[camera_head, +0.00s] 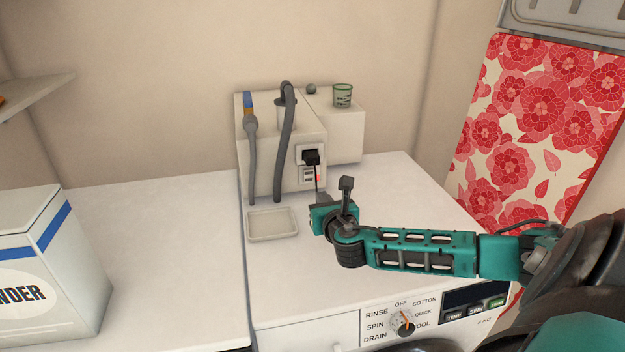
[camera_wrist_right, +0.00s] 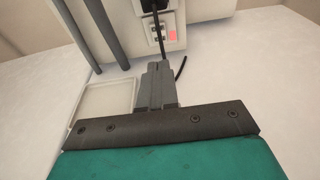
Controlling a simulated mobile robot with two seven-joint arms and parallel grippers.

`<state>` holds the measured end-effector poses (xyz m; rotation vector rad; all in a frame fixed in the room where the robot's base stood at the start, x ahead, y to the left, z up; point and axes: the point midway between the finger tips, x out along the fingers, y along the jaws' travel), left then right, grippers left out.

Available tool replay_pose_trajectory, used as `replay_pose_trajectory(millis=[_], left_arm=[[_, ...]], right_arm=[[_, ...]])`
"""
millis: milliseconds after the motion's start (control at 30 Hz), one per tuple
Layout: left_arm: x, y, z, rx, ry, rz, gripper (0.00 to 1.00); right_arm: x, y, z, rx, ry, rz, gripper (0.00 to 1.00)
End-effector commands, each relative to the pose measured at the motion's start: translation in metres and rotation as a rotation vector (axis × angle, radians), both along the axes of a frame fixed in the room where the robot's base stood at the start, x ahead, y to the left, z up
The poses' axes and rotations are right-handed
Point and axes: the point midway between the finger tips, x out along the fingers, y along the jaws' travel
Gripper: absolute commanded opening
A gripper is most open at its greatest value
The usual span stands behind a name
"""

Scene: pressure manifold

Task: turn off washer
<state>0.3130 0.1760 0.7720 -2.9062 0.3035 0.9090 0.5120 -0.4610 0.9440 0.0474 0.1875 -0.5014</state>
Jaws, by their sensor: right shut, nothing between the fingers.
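The white washer (camera_head: 330,285) stands at the right, with a round dial (camera_head: 403,322) on its front panel. The dial has labels around it, with OFF at the top; I cannot tell surely which label it points to. A black plug (camera_head: 311,157) sits in a wall-box socket, its dark cord hanging down. A small red-lit switch shows below it in the wrist view (camera_wrist_right: 172,38). My right gripper (camera_wrist_right: 155,72) is shut and empty above the washer top, pointing towards the box. In the head view its fingers are mostly hidden by its teal hand (camera_head: 325,218). My left gripper is not in view.
A shallow pale tray (camera_head: 272,237) lies on the washer top, left of my right gripper. Grey hoses (camera_head: 284,140) rise to the box (camera_head: 250,165). A green cup (camera_head: 342,95) stands on a ledge. A white detergent box (camera_head: 55,275) is at left. A flowered board (camera_head: 540,120) leans at right.

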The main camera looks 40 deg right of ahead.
Motion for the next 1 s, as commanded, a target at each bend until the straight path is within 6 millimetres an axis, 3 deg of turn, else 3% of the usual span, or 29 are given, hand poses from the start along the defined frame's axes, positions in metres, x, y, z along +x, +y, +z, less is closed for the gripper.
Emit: replay_pose_trajectory(millis=[433,600,1000], left_arm=[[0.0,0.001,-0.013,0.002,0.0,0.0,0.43],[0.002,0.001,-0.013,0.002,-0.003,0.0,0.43],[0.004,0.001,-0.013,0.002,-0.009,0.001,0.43]], right_arm=[[0.067,-0.036,-0.016,0.002,-0.001,-0.003,0.0],[0.086,-0.047,-0.011,0.002,-0.002,-0.003,0.0],[0.099,-0.054,-0.009,0.001,0.0,0.0,0.0]])
